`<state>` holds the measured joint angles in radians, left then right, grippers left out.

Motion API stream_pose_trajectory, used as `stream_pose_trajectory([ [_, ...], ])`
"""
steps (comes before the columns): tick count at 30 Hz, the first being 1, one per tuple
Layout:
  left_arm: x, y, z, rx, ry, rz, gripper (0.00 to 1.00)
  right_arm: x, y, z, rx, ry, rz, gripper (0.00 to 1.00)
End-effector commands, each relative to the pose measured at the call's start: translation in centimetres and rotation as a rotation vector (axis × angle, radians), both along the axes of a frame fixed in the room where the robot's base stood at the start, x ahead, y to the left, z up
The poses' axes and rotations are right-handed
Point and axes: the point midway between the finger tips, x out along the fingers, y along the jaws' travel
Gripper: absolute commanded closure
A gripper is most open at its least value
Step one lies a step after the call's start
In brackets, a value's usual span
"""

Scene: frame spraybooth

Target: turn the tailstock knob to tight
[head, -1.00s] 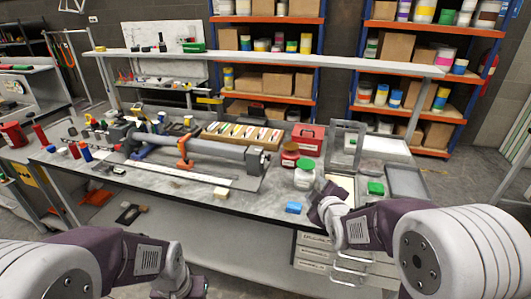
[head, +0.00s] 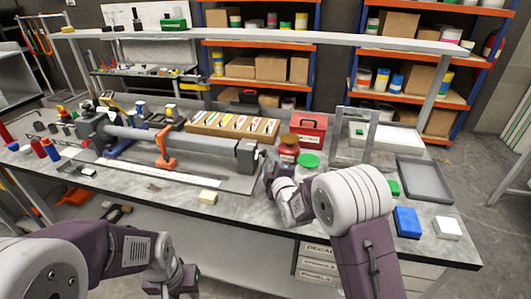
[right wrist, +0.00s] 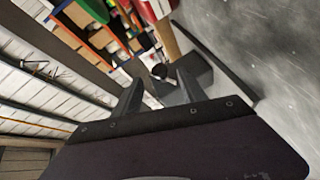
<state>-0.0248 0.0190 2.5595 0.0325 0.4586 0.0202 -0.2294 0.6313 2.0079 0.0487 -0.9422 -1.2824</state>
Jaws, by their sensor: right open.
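A long grey tube lathe (head: 185,143) lies on the bench, with an orange rest (head: 165,148) around its middle. The dark grey tailstock (head: 247,155) stands at its right end. A small dark round knob (right wrist: 159,71) shows in the right wrist view, just beyond and between my right fingertips, apart from them. My right gripper (right wrist: 157,92) is open and empty. In the head view my right gripper (head: 270,170) is right beside the tailstock's right end and partly hides that side, so the knob's setting cannot be read. My left gripper (head: 172,282) hangs low before the bench; its jaws are unclear.
A red jar (head: 289,148) and a green-lidded jar (head: 309,162) stand close to the right of my right gripper. A red box (head: 310,130) and a tray of colored cards (head: 232,128) are behind.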

Motion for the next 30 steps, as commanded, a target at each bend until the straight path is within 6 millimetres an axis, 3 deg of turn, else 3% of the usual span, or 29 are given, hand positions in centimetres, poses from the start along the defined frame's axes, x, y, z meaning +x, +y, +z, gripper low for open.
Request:
stream_pose_trajectory([
  [1, 0.0, 0.0, 0.9, 0.000, 0.000, 0.000, 0.64, 1.1, 0.2, 0.2, 0.000, 0.001, -0.001, 0.51],
  [3, 0.0, 0.0, 0.7, 0.000, 0.000, 0.000, 0.64, 2.5, 0.5, -0.3, 0.000, -0.001, 0.000, 0.51],
  [9, 0.0, 0.0, 0.8, 0.000, 0.001, 0.000, 0.64, 5.1, 0.9, -0.7, 0.001, 0.000, 0.000, 0.51],
  [19, 0.0, 0.0, 0.8, 0.000, 0.001, 0.000, 0.64, 5.6, 1.0, -0.7, 0.001, 0.000, 0.000, 0.51],
  [24, 0.0, 0.0, 0.8, 0.000, 0.001, 0.000, 0.64, 5.5, 1.0, -0.7, 0.001, 0.000, 0.000, 0.98],
  [30, 0.0, 0.0, 1.0, 0.000, 0.001, 0.000, 0.64, 5.5, 1.0, -0.6, 0.002, 0.005, 0.000, 1.00],
])
